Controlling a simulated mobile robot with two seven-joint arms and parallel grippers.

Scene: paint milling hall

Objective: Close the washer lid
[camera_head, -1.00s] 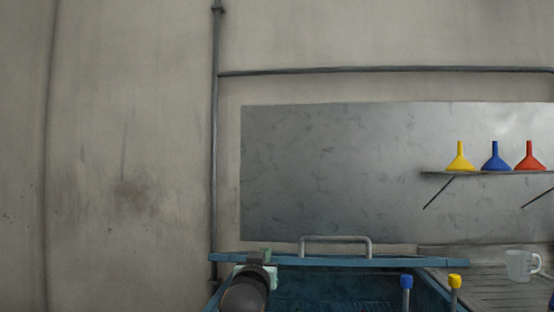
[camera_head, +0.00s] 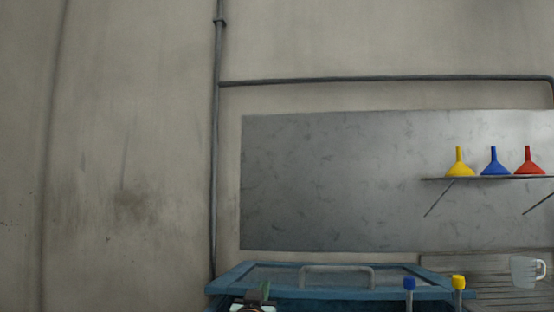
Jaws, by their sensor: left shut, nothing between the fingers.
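The blue washer stands at the bottom of the head view. Its lid (camera_head: 274,278), a blue frame around a grey panel, tilts low over the tub, with its upper face and grey bar handle (camera_head: 337,268) showing. A dark strip of the tub interior (camera_head: 330,305) shows below the lid's near edge, so the lid is not flat shut. My left gripper (camera_head: 262,291) is at the lid's near left part, shut and empty. It overlaps the near edge in the picture; I cannot tell if they touch. My right gripper is out of view.
A blue-capped post (camera_head: 409,284) and a yellow-capped post (camera_head: 459,283) stand at the washer's front right. A clear jug (camera_head: 526,271) stands on a slatted surface at right. Yellow, blue and red funnels (camera_head: 529,162) sit on a wall shelf (camera_head: 480,178).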

